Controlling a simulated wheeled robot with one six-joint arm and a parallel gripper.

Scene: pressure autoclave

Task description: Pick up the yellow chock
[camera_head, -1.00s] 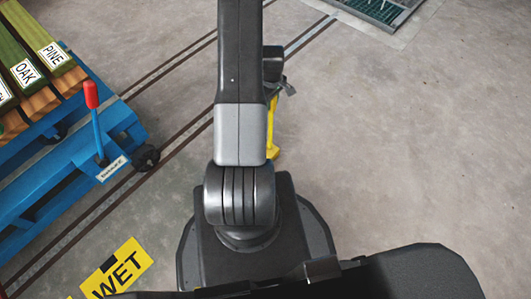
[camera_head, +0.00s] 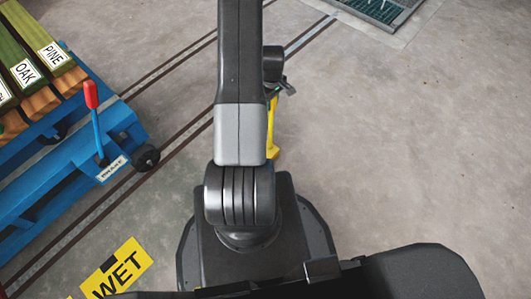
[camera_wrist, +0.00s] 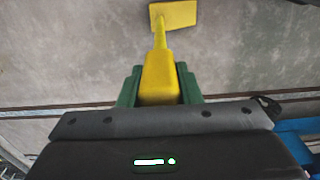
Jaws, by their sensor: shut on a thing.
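The yellow chock (camera_wrist: 160,72) shows in the wrist view as a yellow block with a thin neck and a flat plate at its far end. My gripper (camera_wrist: 160,88) has its green fingers on both sides of the chock's near block, shut on it. In the head view the yellow chock (camera_head: 272,128) shows only in part, as a yellow strip beside my arm. My arm hides the rest of it and most of my gripper (camera_head: 287,87). I cannot tell whether the chock touches the floor.
A blue cart (camera_head: 60,175) with a red-topped brake lever (camera_head: 92,105) carries labelled timber (camera_head: 35,60) at the left. A yellow WET sign (camera_head: 118,270) lies at the lower left. Dark rails (camera_head: 170,140) cross the floor. A floor grate (camera_head: 380,8) is at the top. The right floor is clear.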

